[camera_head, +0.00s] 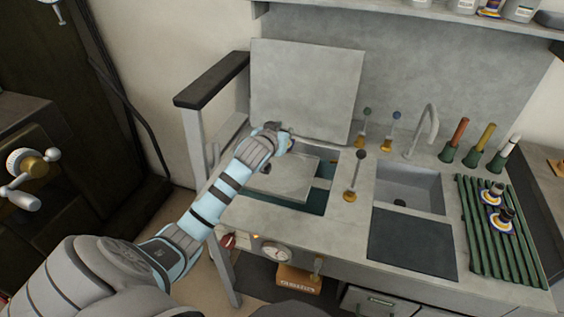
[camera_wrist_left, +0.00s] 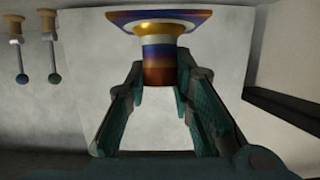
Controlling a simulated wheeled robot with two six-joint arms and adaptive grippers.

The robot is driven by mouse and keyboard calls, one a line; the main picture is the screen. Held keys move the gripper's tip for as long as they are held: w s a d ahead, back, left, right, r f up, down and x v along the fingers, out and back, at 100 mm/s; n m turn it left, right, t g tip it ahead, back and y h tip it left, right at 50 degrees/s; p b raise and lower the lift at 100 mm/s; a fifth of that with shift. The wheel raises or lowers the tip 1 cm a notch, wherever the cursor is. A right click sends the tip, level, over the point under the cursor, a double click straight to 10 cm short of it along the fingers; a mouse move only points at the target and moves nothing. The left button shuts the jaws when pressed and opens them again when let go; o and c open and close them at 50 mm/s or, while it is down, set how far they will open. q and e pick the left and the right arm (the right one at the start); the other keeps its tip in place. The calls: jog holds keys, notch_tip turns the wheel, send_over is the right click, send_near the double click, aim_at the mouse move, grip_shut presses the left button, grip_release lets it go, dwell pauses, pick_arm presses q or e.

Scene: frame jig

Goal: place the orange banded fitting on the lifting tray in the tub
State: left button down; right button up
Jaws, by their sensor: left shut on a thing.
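The orange banded fitting (camera_wrist_left: 158,62) shows in the left wrist view, with orange, white and blue-purple bands and a wide square flange. My left gripper (camera_wrist_left: 160,92) is shut on its narrow end; the wrist picture appears upside down, so the flange seems to point down. In the head view my left gripper (camera_head: 278,139) is above the back part of the tub (camera_head: 305,207), and hides most of the fitting. The pale lifting tray (camera_head: 284,180) lies flat in the tub, with nothing seen on it. Whether the flange touches anything cannot be told. My right gripper is out of view.
A raised panel (camera_head: 305,92) stands behind the tub. Ball-topped levers (camera_head: 353,177) stand right of it, beside a sink (camera_head: 410,190) with a tap. Two similar banded fittings (camera_head: 497,205) stand on a green ribbed rack (camera_head: 478,240). A dark-topped rail (camera_head: 212,78) is at left.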

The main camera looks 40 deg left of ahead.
pick_arm(q)
notch_tip(320, 180, down, 9)
jog(key=shift+w+r+b, duration=0.1)
jog(key=shift+b, duration=1)
jog(key=c, duration=1.4)
grip_release()
jog(key=shift+s+d+r+p, duration=0.2)
jog(key=shift+s+r+p, duration=0.05)
jog(key=shift+s+p, duration=0.05)
jog(key=p+v, duration=0.3)
jog(key=v, duration=0.8)
jog(key=shift+s, duration=0.15)
